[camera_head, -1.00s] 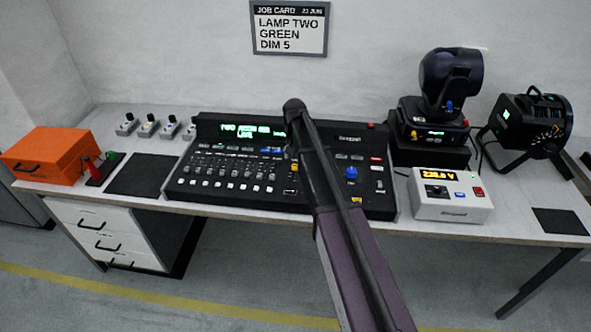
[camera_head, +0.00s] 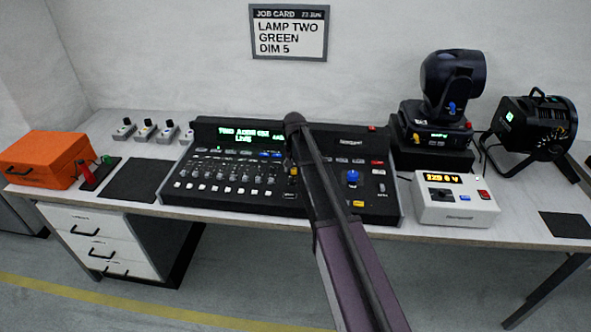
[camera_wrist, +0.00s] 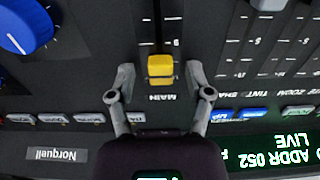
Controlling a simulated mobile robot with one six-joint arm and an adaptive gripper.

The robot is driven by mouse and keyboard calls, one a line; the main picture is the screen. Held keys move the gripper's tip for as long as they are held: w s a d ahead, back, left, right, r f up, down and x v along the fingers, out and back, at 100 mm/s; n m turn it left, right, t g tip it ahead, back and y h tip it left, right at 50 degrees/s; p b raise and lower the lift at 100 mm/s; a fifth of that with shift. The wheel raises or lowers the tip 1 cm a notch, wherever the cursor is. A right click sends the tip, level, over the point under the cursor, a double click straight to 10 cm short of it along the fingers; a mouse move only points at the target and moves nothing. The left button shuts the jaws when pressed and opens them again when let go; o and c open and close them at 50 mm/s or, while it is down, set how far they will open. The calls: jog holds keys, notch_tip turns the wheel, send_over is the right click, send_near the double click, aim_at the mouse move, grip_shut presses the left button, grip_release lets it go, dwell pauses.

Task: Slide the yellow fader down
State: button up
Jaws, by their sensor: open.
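The yellow fader (camera_wrist: 160,69) is a small cap at the display-side end of its slot on the black console (camera_head: 225,201). The slot runs up the wrist picture from it, and the word MAIN is printed just below it. My gripper (camera_wrist: 160,73) is open, with one finger on each side of the cap and a gap to each. I cannot tell how far above the panel the fingertips are. In the head view, my arm covers the gripper. A bit of yellow shows just left of the arm.
A blue knob (camera_wrist: 22,24) and lit blue buttons lie near the fingers. A row of white-capped faders (camera_head: 220,188) is to the left in the head view. A moving-head lamp (camera_head: 451,85) and a white power box (camera_head: 456,203) stand to the right.

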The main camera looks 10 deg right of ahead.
aim_at(292, 186)
grip_shut()
jog(key=s, duration=0.2)
jog(key=s+a, duration=0.1)
jog(key=s, duration=0.1)
jog(key=s+a, duration=0.1)
jog(key=s, duration=0.1)
jog(key=shift+s, duration=0.2)
grip_release()
jog(key=shift+w, duration=0.1)
